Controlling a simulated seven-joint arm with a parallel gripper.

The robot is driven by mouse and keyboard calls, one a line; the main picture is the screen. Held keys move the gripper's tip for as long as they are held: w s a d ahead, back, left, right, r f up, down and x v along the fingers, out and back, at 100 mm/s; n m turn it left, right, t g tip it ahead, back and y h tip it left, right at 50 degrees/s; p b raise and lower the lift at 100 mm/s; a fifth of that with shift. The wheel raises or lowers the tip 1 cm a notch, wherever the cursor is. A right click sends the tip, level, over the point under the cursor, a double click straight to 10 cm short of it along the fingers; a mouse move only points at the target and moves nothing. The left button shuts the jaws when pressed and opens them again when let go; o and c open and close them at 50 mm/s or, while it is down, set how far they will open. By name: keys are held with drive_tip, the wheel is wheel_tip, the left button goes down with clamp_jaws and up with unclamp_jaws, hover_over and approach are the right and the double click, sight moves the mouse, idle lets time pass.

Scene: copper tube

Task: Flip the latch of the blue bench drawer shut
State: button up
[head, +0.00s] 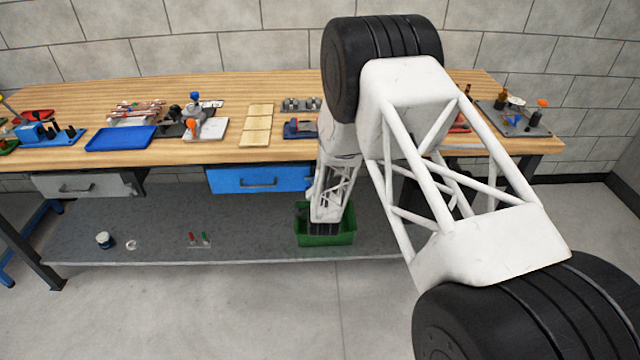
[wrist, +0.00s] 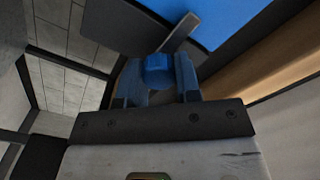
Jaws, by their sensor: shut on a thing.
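The blue bench drawer (head: 235,180) sits under the wooden bench top, and its front looks closed. Its right end is hidden behind my arm in the head view. In the wrist view the blue drawer panel (wrist: 228,18) fills the upper right. A grey latch lever (wrist: 181,32) slants down and left across its edge to a blue knob (wrist: 157,68). My gripper (wrist: 158,82) has one finger on each side of the knob and is shut on it. In the head view the fingertips are hidden, so the latch's position there cannot be told.
A green bin (head: 327,237) stands on the grey lower shelf (head: 250,215) just below my wrist. A grey drawer (head: 80,186) is at the left. Trays and tools lie on the wooden bench top (head: 230,88) above. The shelf left of the bin is mostly clear.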

drive_tip(key=o, duration=0.9)
drive_tip(key=shift+s, duration=0.1)
drive_tip(key=shift+s, duration=3.8)
